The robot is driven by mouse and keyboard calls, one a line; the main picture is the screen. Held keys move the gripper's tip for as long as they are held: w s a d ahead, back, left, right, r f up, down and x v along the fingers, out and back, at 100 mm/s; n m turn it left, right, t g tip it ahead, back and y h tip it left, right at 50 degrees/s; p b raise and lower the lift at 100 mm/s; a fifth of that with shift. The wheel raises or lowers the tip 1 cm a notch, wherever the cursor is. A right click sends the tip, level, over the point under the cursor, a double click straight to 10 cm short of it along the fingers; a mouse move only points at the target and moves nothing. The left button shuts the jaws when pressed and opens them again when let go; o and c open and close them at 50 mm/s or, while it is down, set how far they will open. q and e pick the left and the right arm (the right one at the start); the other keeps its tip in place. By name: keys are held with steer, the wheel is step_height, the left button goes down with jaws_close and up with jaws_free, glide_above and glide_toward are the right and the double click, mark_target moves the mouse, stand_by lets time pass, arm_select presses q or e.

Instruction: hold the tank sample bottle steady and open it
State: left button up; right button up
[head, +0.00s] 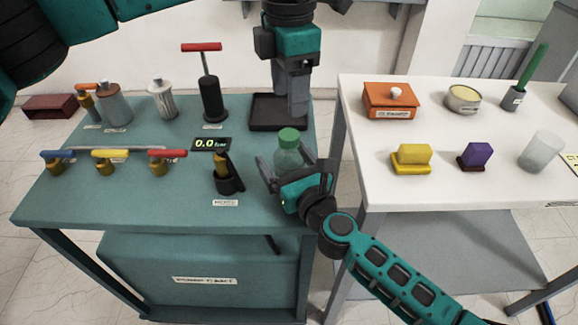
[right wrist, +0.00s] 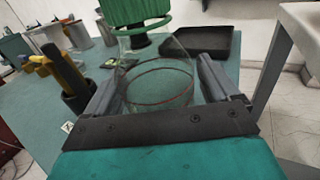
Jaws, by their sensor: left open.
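The sample bottle (head: 287,152) is clear and greenish with a green cap (head: 288,136). It stands upright near the cart's right edge, with the cap on. My right gripper (head: 285,165) has its fingers on both sides of the bottle body, below the cap. In the right wrist view the clear bottle (right wrist: 158,85) fills the space between the fingers, under the green cap (right wrist: 135,15). Whether its base touches the cart top is hidden. My left gripper (head: 292,112) points down behind and above the bottle, over a black tray, open and apart from the cap.
The black tray (head: 264,125) lies behind the bottle. A black holder (head: 228,181) with a yellow-brown tool stands left of it, by a 0.0 display (head: 211,144). Colored-handled valves (head: 110,161) line the left. A white table (head: 450,195) with several items stands right, across a gap.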

mark_target(289, 134)
jaws_close()
arm_select(q)
steer(key=m, duration=1.9)
steer(key=shift+m, duration=0.3)
steer(key=m, duration=0.7)
steer(key=shift+f, duration=4)
